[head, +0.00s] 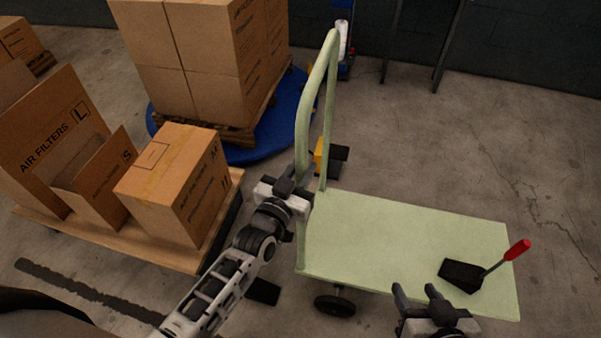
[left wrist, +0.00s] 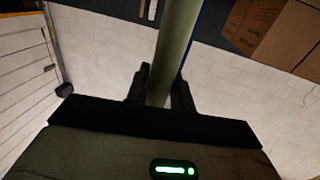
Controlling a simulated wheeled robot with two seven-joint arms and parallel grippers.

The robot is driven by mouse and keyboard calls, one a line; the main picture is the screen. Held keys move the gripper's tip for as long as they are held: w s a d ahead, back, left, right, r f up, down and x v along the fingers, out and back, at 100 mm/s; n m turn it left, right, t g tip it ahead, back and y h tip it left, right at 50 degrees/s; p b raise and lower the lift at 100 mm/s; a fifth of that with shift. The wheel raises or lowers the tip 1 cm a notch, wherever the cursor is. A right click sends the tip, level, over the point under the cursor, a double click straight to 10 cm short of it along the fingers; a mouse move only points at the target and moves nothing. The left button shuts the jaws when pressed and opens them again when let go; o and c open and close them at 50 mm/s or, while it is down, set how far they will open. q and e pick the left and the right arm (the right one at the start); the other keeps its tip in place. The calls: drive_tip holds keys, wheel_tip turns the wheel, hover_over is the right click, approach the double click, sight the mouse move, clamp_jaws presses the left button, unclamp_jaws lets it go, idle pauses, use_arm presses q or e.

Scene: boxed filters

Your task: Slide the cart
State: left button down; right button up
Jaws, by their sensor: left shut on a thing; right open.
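The cart (head: 395,232) is a pale green flat platform on dark wheels, with an upright looped handle (head: 304,105) at its left end. In the left wrist view the green post (left wrist: 176,50) runs up between the two dark fingers (left wrist: 160,88). My right gripper (head: 415,292) is open and empty at the platform's near edge.
A wooden pallet (head: 165,248) with open and closed air filter boxes (head: 175,180) stands to the left. Behind it, stacked cartons (head: 200,60) sit on a pallet on a blue round base (head: 245,152). The concrete floor (head: 480,130) behind and right of the cart is clear.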

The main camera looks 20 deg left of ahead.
use_arm(q)
drive_tip(key=shift+d, duration=0.25)
drive_tip(key=c, duration=1.3)
unclamp_jaws()
drive_tip(key=shift+o, duration=0.2)
drive_tip(key=shift+s, duration=0.15)
drive_tip(key=s+a, duration=0.3)
drive_tip(key=s, duration=1.2)
drive_tip(key=shift+s, duration=0.25)
